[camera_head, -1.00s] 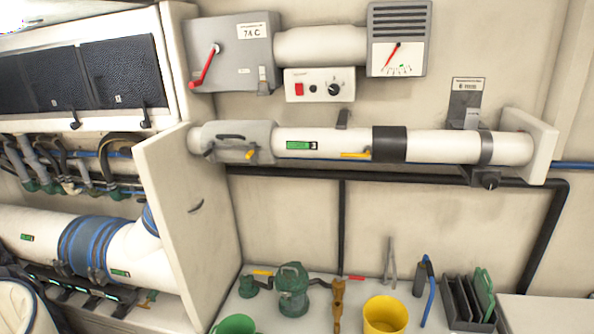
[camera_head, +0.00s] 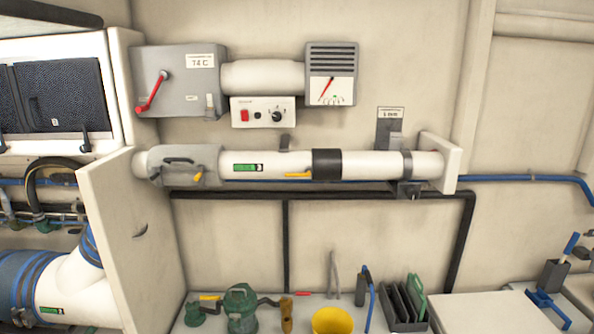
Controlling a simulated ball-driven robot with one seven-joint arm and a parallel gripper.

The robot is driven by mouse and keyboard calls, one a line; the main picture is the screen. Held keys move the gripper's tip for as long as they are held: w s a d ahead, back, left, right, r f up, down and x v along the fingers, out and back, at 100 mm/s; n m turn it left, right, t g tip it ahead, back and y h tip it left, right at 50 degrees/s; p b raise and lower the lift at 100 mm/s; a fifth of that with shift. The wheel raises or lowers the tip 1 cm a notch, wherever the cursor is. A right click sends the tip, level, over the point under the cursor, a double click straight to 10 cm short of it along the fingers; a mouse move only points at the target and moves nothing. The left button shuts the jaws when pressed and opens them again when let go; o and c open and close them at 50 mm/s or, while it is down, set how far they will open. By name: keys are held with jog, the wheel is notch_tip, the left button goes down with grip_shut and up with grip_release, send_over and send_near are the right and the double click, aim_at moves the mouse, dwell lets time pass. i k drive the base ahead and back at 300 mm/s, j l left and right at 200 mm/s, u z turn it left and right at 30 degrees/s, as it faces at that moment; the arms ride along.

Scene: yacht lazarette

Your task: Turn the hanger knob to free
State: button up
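A white horizontal pipe (camera_head: 375,165) runs along the wall. Near its right end a grey hanger band (camera_head: 407,164) wraps around it, under a grey wall bracket (camera_head: 389,132) with a small label plate. A small dark knob (camera_head: 413,191) sits just below the band on a dark block. It is too small to read its setting. My gripper is not in the view.
Above the pipe are a grey box with a red lever (camera_head: 180,80), a switch panel (camera_head: 264,112) and a gauge (camera_head: 331,75). Below, a bench holds a green pump (camera_head: 241,308), a yellow bucket (camera_head: 334,321) and a dark rack (camera_head: 403,305). A white panel (camera_head: 130,235) juts out at left.

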aim_at(412, 194)
jog(key=i+l, duration=0.25)
jog(key=l, duration=0.15)
jog(key=i+l, duration=0.25)
jog(key=l, duration=0.2)
jog(key=i+l, duration=0.55)
jog(key=l, duration=0.25)
